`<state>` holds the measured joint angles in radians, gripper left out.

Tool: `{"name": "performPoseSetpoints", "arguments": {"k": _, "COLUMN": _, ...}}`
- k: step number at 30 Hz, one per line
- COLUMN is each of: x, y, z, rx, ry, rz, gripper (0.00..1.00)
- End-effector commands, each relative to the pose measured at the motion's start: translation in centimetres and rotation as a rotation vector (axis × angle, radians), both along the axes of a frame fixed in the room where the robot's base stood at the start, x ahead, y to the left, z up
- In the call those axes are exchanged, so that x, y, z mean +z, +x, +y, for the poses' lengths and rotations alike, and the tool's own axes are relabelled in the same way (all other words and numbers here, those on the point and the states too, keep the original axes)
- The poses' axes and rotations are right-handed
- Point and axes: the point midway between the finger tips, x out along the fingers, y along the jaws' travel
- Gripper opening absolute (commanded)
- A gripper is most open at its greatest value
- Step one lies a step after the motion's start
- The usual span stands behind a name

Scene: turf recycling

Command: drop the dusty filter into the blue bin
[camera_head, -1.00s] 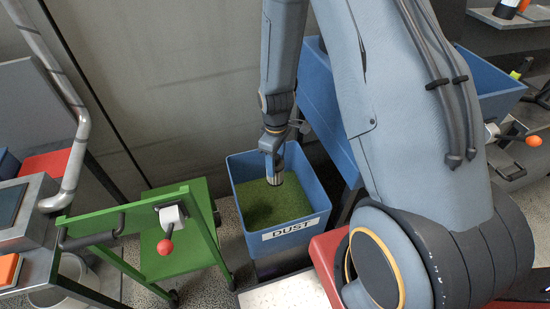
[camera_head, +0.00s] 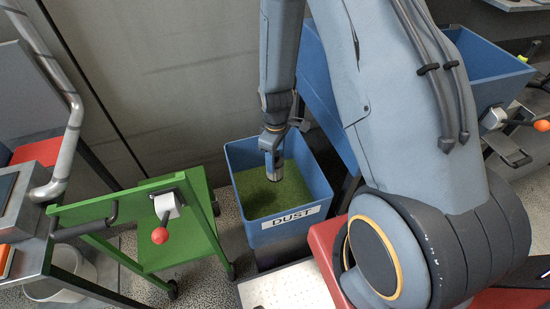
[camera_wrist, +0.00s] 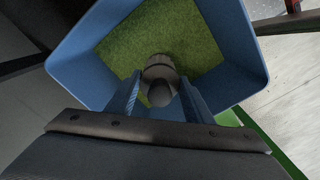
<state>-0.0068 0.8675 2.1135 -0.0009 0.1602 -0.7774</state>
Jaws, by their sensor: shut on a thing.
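The blue bin (camera_head: 324,192) carries a white label reading DUST and holds green turf-like material inside. My gripper (camera_head: 272,160) points down over the bin's opening, near its middle. It is shut on the filter (camera_head: 274,174), a small cylinder with a grey metal body and a dark end. In the wrist view the filter (camera_wrist: 160,76) sits between my two fingers (camera_wrist: 158,92), above the green material, with the blue bin's walls (camera_wrist: 75,65) around it. The filter's upper part is partly hidden by the fingers.
A green cart (camera_head: 180,245) with a red-knobbed lever (camera_head: 160,235) stands left of the bin. A larger blue hopper (camera_head: 485,65) stands behind my arm on the right. A grey pipe (camera_head: 72,140) and bench are at far left. A plain wall (camera_head: 170,70) is behind.

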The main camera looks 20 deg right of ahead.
Motion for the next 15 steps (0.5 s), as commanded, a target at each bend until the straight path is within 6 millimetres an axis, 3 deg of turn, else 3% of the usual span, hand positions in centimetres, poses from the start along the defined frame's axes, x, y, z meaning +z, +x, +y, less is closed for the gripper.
{"name": "performPoseSetpoints", "arguments": {"k": 4, "x": 0.02, "y": 0.01, "z": 0.00, "rx": 0.000, "ry": 0.000, "rz": 0.000, "gripper": 0.20}}
{"name": "performPoseSetpoints", "arguments": {"k": 5, "x": 0.02, "y": 0.01, "z": 0.00, "rx": 0.000, "ry": 0.000, "rz": 0.000, "gripper": 0.52}}
{"name": "performPoseSetpoints", "arguments": {"k": 8, "x": 0.02, "y": 0.01, "z": 0.00, "rx": 0.000, "ry": 0.000, "rz": 0.000, "gripper": 0.69}}
{"name": "performPoseSetpoints", "arguments": {"k": 15, "x": 0.00, "y": 0.00, "z": 0.00, "rx": 0.000, "ry": 0.000, "rz": 0.000, "gripper": 0.69}}
